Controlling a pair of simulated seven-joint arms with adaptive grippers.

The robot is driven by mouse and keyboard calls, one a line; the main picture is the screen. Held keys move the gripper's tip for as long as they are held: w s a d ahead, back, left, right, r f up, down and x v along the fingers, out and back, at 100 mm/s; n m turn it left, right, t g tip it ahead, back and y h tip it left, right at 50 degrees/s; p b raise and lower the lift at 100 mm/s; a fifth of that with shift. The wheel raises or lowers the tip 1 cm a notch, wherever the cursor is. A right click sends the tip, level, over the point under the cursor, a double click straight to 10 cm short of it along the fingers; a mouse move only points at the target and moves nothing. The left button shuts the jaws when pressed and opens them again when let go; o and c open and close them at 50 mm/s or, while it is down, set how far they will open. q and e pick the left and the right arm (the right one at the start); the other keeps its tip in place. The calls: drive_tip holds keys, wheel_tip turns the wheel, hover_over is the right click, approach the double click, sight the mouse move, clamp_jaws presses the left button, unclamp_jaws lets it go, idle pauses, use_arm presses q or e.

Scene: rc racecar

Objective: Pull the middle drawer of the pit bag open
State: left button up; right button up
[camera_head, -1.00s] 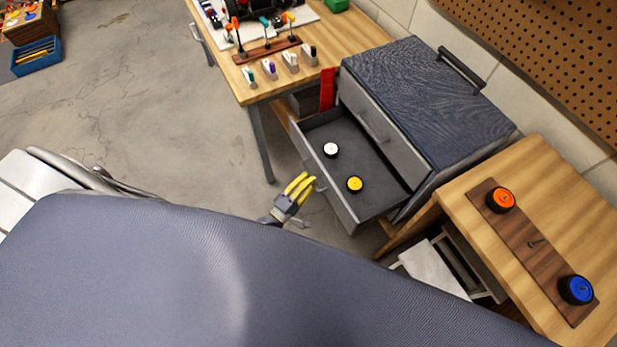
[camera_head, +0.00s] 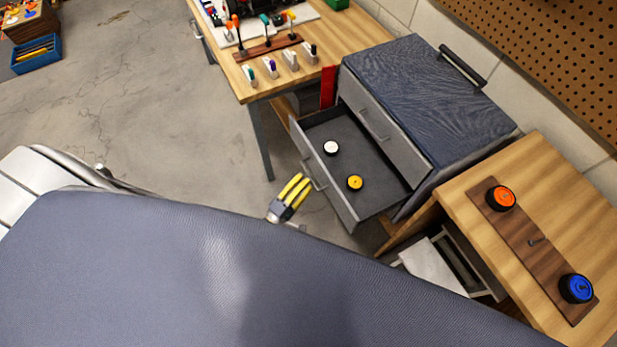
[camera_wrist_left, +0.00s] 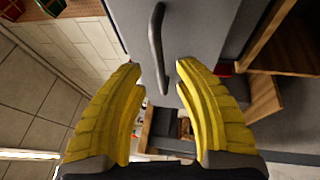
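The pit bag (camera_head: 425,85) is a grey drawer cabinet with a dark textured top at the right of the head view. Its upper drawer (camera_head: 377,118) is shut. The drawer below it (camera_head: 375,165) is pulled well out and holds a white-topped wheel (camera_head: 331,147) and a yellow-topped wheel (camera_head: 355,183). My left gripper (camera_head: 300,181), with yellow fingers, is just in front of the open drawer's face. In the left wrist view, the gripper (camera_wrist_left: 158,72) is open and empty. A drawer handle (camera_wrist_left: 157,45) lies beyond its fingertips, apart from them. My right gripper is not in view.
A wooden workbench (camera_head: 345,48) with pens and tools stands behind, its metal leg left of the drawer. A wooden side table (camera_head: 570,185) at right carries an orange wheel (camera_head: 501,199) and a blue wheel (camera_head: 576,289). The concrete floor (camera_head: 170,110) left of the drawer is clear.

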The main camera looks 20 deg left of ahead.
use_arm(q)
drive_tip(key=v, duration=0.9)
drive_tip(key=shift+s, duration=0.15)
drive_tip(key=s+a+f+m+g+y, duration=0.15)
drive_tip(key=s+f+m+g, duration=0.35)
drive_tip(key=f+m, duration=0.5)
drive_tip(key=s+a+f+m+g+y, duration=0.15)
drive_tip(key=s+f+m+g, duration=0.4)
drive_tip(key=f, duration=0.85)
drive_tip(key=s+f+m+g+y, duration=0.1)
drive_tip(key=s+f, duration=0.4)
drive_tip(key=s, duration=0.6)
drive_tip(key=s+f+m+g+y, duration=0.1)
drive_tip(key=s+f+m+g, duration=0.2)
drive_tip(key=s, duration=0.8)
drive_tip(key=f+g, duration=0.2)
drive_tip(key=g, duration=0.1)
drive_tip(key=shift+y, duration=0.3)
